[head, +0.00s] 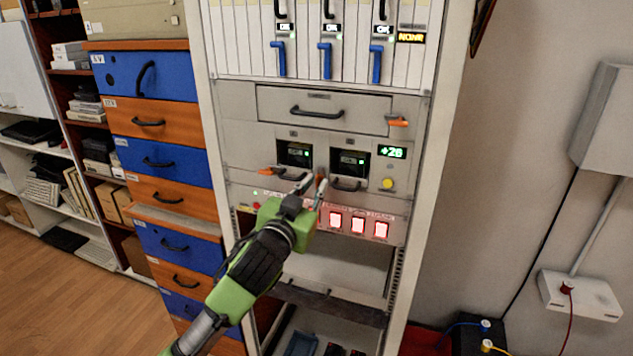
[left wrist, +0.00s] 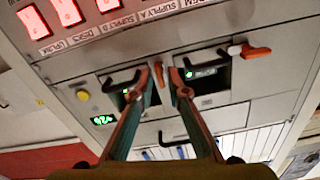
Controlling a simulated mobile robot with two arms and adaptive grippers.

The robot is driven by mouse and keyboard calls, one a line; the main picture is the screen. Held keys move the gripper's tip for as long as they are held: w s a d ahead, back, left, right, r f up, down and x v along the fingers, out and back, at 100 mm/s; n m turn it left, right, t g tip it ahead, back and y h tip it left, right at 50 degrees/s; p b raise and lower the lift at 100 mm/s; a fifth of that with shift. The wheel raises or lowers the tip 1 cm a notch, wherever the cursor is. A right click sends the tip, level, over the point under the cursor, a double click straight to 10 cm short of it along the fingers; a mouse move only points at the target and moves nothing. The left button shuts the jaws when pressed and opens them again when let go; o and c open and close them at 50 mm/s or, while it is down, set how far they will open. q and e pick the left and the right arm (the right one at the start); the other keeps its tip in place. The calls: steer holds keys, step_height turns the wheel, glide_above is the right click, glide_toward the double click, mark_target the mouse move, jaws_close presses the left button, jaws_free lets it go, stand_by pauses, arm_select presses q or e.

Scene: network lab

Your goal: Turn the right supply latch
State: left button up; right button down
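My left gripper (head: 313,184) reaches up to the panel at the left side of the right supply module (head: 350,163). My right gripper is out of view.
Black handles (head: 346,187) stick out below the small displays. A drawer with a black handle (head: 315,112) and an orange latch (head: 397,121) is above. Lit red switches (head: 358,225) and a yellow button (head: 387,183) are nearby. A blue-and-orange drawer cabinet (head: 160,120) stands left.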

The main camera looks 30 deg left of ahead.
arm_select(q)
steer(key=shift+x, duration=0.85)
